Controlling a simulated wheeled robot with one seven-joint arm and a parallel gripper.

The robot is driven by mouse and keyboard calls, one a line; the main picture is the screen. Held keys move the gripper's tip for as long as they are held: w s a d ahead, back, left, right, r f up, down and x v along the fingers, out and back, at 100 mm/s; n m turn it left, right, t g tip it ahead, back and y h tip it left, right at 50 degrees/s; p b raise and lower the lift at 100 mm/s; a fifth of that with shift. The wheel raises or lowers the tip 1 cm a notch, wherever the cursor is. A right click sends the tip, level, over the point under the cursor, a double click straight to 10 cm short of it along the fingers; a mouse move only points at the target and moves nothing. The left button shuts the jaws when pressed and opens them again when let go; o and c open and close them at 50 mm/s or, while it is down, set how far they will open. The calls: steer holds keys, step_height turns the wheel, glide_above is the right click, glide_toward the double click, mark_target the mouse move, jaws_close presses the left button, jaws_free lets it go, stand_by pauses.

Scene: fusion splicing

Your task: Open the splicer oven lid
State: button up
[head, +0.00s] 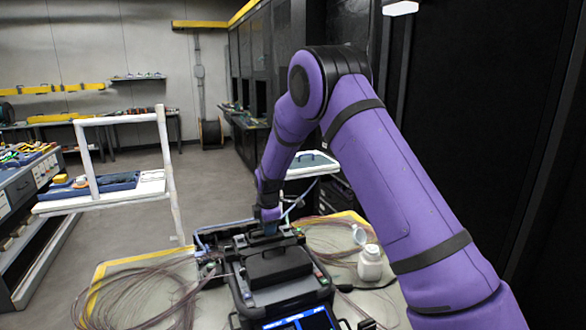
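The fusion splicer (282,287) stands on the work surface at the bottom middle of the head view. It is a dark box with a screen (303,318) at its near end. A black lid (277,265) on its top looks closed; I cannot tell whether this is the oven lid. My arm comes in from the lower right and bends down behind the splicer. My gripper (270,229) is small and dark at the splicer's far end, close to or touching its rear part. Its fingers are too hidden and small to show whether they are open or shut.
Coils of thin fibre lie left (135,300) and right of the splicer. A white bottle (370,263) stands to its right. A white frame shelf with a blue tray (107,186) stands at left. Dark cabinets line the right side. The floor (215,175) behind is open.

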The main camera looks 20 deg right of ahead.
mark_target(270, 238)
step_height(270, 238, up, 11)
steer(key=s, duration=0.2)
steer(key=s+d+r+m, duration=0.1)
steer(key=s+r+m, duration=0.2)
steer(key=s+r, duration=0.3)
steer(key=s+d+r+m+t, duration=0.1)
steer(key=s+r+m, duration=0.1)
steer(key=s+r, duration=0.4)
steer(key=shift+s+d+r+m, duration=0.4)
steer(key=shift+r, duration=0.2)
